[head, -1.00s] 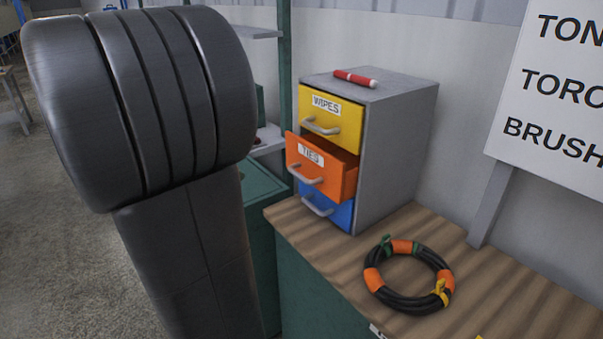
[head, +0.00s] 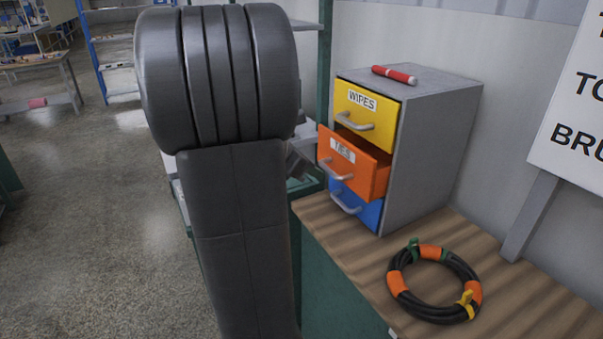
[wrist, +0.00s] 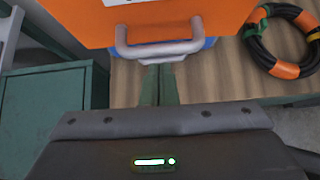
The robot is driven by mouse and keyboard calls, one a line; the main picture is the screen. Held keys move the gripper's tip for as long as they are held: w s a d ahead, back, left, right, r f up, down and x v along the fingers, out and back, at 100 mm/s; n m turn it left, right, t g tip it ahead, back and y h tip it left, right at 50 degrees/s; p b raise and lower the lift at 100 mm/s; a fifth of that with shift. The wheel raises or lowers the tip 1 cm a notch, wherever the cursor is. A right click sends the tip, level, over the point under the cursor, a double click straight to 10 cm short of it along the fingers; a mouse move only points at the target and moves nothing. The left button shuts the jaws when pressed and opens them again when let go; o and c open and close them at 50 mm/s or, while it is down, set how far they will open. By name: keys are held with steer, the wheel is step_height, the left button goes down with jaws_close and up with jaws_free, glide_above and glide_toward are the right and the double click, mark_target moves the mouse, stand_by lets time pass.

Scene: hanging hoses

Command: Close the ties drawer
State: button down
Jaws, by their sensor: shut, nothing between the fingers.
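The orange ties drawer (head: 352,163) stands pulled out of a grey cabinet (head: 432,150), between a shut yellow wipes drawer (head: 364,117) and a shut blue drawer (head: 356,207). In the wrist view, the orange drawer front (wrist: 185,18) and its grey handle (wrist: 158,48) fill the top. My gripper (wrist: 158,72) is shut and empty, its fingertips showing just below the handle in the picture; I cannot tell whether they touch it. In the head view, part of my gripper (head: 300,162) shows just left of the drawer, mostly hidden behind my arm.
The cabinet stands on a wooden bench top (head: 345,240). A black hose ring with orange bands (head: 435,283) lies in front of it. A red marker-like tube (head: 394,74) lies on the cabinet. A white sign (head: 570,120) stands at right. Open floor (head: 90,220) lies at left.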

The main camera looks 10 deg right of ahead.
mark_target(339, 173)
steer(key=shift+w+d, duration=0.1)
steer(key=shift+d, duration=0.1)
steer(key=d, duration=0.1)
steer(key=w+d+p, duration=0.1)
steer(key=d, duration=0.2)
steer(key=shift+w+d+r+p, duration=0.1)
steer(key=shift+w+d+p, duration=0.2)
steer(key=shift+w+d, duration=0.05)
stand_by(0.4)
steer(key=shift+s+a+f, duration=0.1)
steer(key=shift+a+f, duration=0.1)
steer(key=shift+a, duration=0.3)
steer(key=a+f+v, duration=0.1)
steer(key=f+v, duration=0.1)
steer(key=v, duration=1)
steer(key=shift+s+a+p, duration=0.25)
steer(key=shift+s+p, duration=0.1)
steer(key=shift+s, duration=0.05)
steer(key=shift+d, duration=0.1)
